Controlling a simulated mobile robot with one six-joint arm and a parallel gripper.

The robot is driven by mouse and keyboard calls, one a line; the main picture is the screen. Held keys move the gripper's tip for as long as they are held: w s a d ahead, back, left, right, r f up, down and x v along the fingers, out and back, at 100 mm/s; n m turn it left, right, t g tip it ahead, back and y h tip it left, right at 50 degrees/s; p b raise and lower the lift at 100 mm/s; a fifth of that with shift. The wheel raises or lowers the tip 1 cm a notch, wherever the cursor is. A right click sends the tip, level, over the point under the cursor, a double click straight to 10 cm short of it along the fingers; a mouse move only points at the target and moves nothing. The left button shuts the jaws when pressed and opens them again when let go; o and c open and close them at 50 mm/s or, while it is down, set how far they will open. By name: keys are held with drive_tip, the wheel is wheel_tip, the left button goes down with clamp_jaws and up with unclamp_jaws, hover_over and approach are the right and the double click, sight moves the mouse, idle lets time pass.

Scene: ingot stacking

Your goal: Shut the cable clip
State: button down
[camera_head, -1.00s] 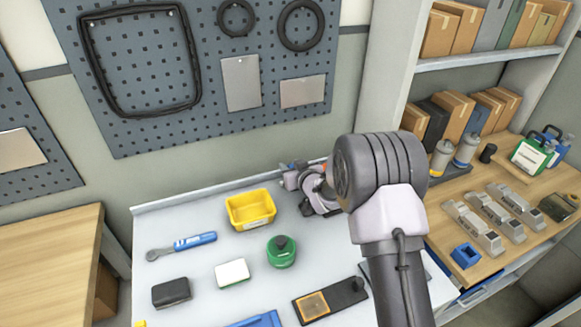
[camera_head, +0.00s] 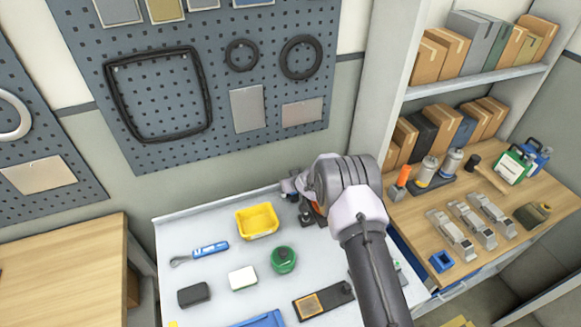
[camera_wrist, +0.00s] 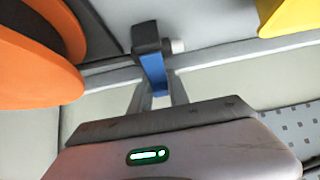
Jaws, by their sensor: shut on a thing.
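My gripper (camera_wrist: 155,88) is shut on a small dark grey and blue piece, which looks like the cable clip (camera_wrist: 153,69). The piece stands out past the fingertips in the wrist view, with a small white stub at its right side. I cannot tell whether its two parts are closed together. In the head view my gripper (camera_head: 297,186) is at the far edge of the white table, right of the yellow bin, and my own arm hides much of it.
The yellow bin (camera_head: 257,221), a green round container (camera_head: 284,260) and a blue-handled tool (camera_head: 206,250) stand on the white table (camera_head: 180,226). A large orange round part (camera_wrist: 40,60) is close at the left of the wrist view. A pegboard (camera_head: 190,90) hangs behind.

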drive_tip(key=shift+w+p, duration=0.1)
drive_tip(key=shift+p, duration=0.3)
drive_tip(key=b, duration=0.5)
drive_tip(key=shift+a+f, duration=0.1)
drive_tip(key=shift+f, duration=0.3)
drive_tip(key=t+b, duration=0.1)
drive_tip(key=b, duration=0.4)
drive_tip(key=t+b, duration=0.1)
drive_tip(key=b, duration=0.4)
drive_tip(key=shift+s+r+y, duration=0.2)
drive_tip(key=shift+s+y, duration=0.15)
drive_tip(key=shift+y, duration=0.05)
drive_tip(key=b, duration=0.1)
drive_tip(key=t+b, duration=0.1)
drive_tip(key=b, duration=0.1)
drive_tip(key=shift+s+d+r+y+b, duration=0.25)
drive_tip(key=shift+r+y+b, duration=0.05)
drive_tip(key=shift+r, duration=0.05)
drive_tip(key=shift+s+r+t+b, duration=0.15)
drive_tip(key=shift+r+t+b, duration=0.25)
drive_tip(key=shift+r+t, duration=0.25)
drive_tip(key=c, duration=1.2)
unclamp_jaws()
drive_tip(key=shift+d+f, duration=0.1)
drive_tip(key=shift+c, duration=0.2)
